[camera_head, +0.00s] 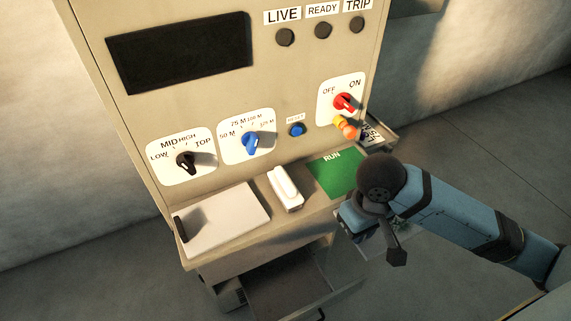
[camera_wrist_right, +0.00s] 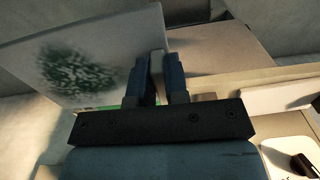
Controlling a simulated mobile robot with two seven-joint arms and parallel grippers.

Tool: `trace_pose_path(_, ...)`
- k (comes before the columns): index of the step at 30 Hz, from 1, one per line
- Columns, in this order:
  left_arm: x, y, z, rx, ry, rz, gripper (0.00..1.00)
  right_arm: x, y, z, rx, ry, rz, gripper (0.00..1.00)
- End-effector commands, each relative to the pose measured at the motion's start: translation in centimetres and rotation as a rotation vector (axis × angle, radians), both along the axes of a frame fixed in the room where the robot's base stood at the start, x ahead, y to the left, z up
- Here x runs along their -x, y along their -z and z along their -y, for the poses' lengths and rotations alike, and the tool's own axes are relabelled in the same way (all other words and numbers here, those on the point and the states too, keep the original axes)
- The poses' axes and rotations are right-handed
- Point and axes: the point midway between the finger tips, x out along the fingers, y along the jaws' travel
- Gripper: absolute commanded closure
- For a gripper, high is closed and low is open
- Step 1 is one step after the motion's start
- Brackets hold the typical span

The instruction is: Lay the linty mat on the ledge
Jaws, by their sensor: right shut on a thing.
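The linty mat (camera_wrist_right: 100,45) is a thin grey panel with a speckled green and white patch. It fills the upper left of the right wrist view. My right gripper (camera_wrist_right: 160,65) is shut on its edge. In the head view my right gripper (camera_head: 352,218) is at the front right of the ledge (camera_head: 318,204), by the green RUN patch (camera_head: 334,174). There the mat (camera_head: 376,246) shows only partly, below the gripper and beyond the ledge's front edge; my arm hides the rest. My left gripper is not in view.
A white board (camera_head: 222,220) with a dark clip lies on the ledge's left. A white handle-like block (camera_head: 285,188) stands mid-ledge. Knobs, a blue button (camera_head: 297,130) and a red switch (camera_head: 344,102) jut from the panel above. An open drawer (camera_head: 285,285) is below.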

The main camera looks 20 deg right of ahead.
Motion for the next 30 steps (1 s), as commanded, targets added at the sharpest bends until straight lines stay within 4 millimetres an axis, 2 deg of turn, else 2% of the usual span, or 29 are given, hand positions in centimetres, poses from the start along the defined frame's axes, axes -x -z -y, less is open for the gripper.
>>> trace_pose_path(1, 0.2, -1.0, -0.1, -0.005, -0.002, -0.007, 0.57, 0.7, -1.8, 0.2, 0.002, -0.007, 0.000, 1.00)
trace_pose_path(3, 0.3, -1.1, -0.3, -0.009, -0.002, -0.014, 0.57, 1.3, -2.7, 0.3, 0.001, -0.013, 0.000, 1.00)
trace_pose_path(7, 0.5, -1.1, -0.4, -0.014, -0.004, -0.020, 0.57, 1.6, -3.5, 0.4, 0.000, -0.018, 0.000, 1.00)
trace_pose_path(10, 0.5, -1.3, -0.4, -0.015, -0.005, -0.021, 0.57, 0.4, -3.7, 0.3, -0.001, -0.018, 0.002, 1.00)
trace_pose_path(24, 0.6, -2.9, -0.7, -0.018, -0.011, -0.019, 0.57, -12.0, -3.7, -0.6, 0.000, -0.017, 0.001, 1.00)
trace_pose_path(30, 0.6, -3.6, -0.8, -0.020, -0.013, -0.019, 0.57, -16.4, -3.7, -1.0, -0.001, -0.018, 0.001, 1.00)
